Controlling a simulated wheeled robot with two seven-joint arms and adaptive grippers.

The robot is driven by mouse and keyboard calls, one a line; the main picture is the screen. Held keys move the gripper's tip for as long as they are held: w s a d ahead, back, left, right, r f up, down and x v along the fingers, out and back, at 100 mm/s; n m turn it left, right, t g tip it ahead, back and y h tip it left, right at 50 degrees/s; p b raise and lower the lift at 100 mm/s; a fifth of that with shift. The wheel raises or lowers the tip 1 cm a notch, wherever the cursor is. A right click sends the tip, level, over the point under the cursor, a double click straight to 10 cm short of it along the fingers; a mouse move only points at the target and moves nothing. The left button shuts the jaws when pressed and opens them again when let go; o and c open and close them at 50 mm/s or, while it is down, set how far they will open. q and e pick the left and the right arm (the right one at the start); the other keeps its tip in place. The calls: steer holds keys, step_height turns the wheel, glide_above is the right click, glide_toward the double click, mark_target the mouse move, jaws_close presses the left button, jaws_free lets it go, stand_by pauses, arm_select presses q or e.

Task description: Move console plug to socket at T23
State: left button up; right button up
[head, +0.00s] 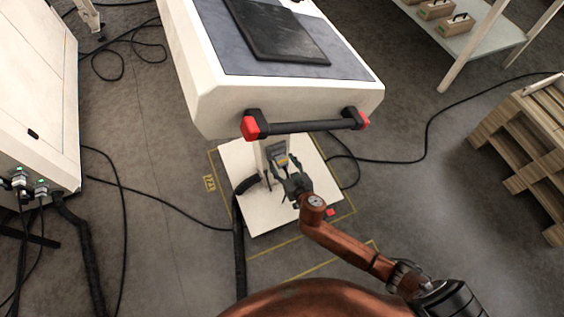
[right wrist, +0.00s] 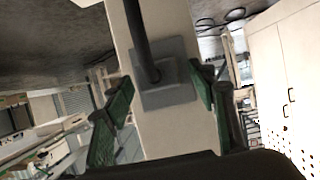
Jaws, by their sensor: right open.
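The console (head: 200,90) is a white cabinet on a pedestal (head: 262,155) with a white base plate (head: 260,217). A grey block with a small yellow mark (head: 278,158) sits on the pedestal. In the right wrist view a grey square plate (right wrist: 178,92) on the white column has a black cable (right wrist: 140,45) meeting it; I cannot tell plug from socket there. My right gripper (head: 290,180) is in front of the pedestal, close to the block. In the right wrist view its green-padded fingers (right wrist: 158,107) are apart on either side of the plate. My left gripper is out of view.
A black handlebar with red ends (head: 305,126) overhangs the pedestal. Yellow floor lines surround the base, with a small label (head: 209,183), hard to read. A thick black hose (head: 239,250) and thin cables cross the floor. A white cabinet (head: 35,100) stands left, wooden pallets (head: 525,150) right.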

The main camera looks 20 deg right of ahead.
steer(key=shift+c, duration=0.2)
jaws_close()
stand_by(0.9)
steer(key=shift+s, duration=0.1)
steer(key=shift+s+d+p, duration=0.15)
steer(key=shift+s+p, duration=0.2)
steer(key=shift+s, duration=2.55)
